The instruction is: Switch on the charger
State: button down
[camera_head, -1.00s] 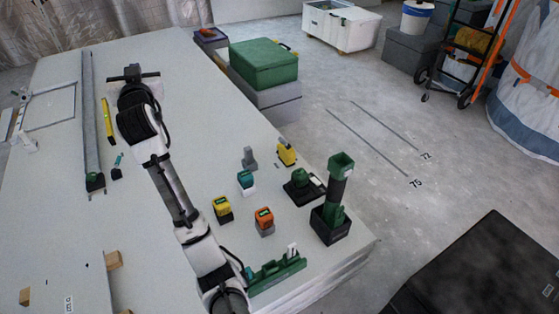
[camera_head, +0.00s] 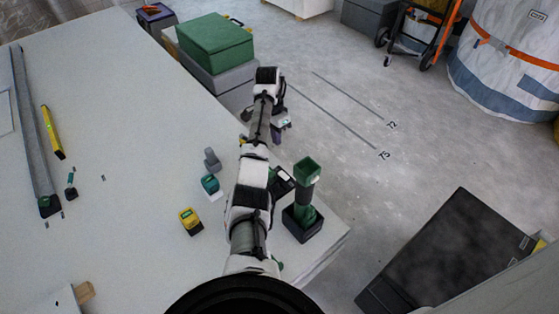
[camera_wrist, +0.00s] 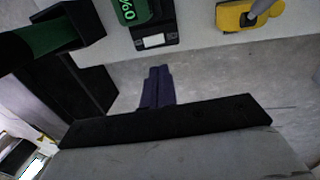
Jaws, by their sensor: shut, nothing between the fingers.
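The charger (camera_wrist: 167,33) is a black box at the top of the wrist view, with a green part marked "0%" (camera_wrist: 132,10) and a white patch (camera_wrist: 153,41) on its near side. In the head view the charger (camera_head: 284,181) is partly hidden behind my arm. My gripper (camera_wrist: 157,72) is shut and empty. In the wrist view its dark fingers point toward the charger and appear just below it, apart from it. In the head view my gripper (camera_head: 281,126) is out past the table's right edge.
A green tube in a black base (camera_head: 303,222) stands at the table corner, near the charger. A yellow tool (camera_wrist: 240,16) lies right of the charger in the wrist view. A teal tool (camera_head: 209,183) and a yellow block (camera_head: 190,221) stand left of my arm.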

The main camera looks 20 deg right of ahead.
aim_at(284, 176)
jog(key=shift+s, duration=0.1)
jog(key=f, duration=0.4)
jog(key=s+f+b, duration=0.1)
jog(key=f, duration=0.4)
jog(key=s+f, duration=0.1)
jog(key=f, duration=0.3)
jog(key=shift+d+f+b, duration=0.35)
jog(key=shift+f, duration=0.15)
jog(key=shift+f, duration=0.2)
jog(key=shift+s+r+p, duration=0.15)
jog(key=shift+p, duration=0.25)
jog(key=shift+s+d+r+p, duration=0.25)
jog(key=shift+s+p, duration=0.3)
jog(key=shift+p, duration=0.35)
jog(key=shift+w, duration=0.1)
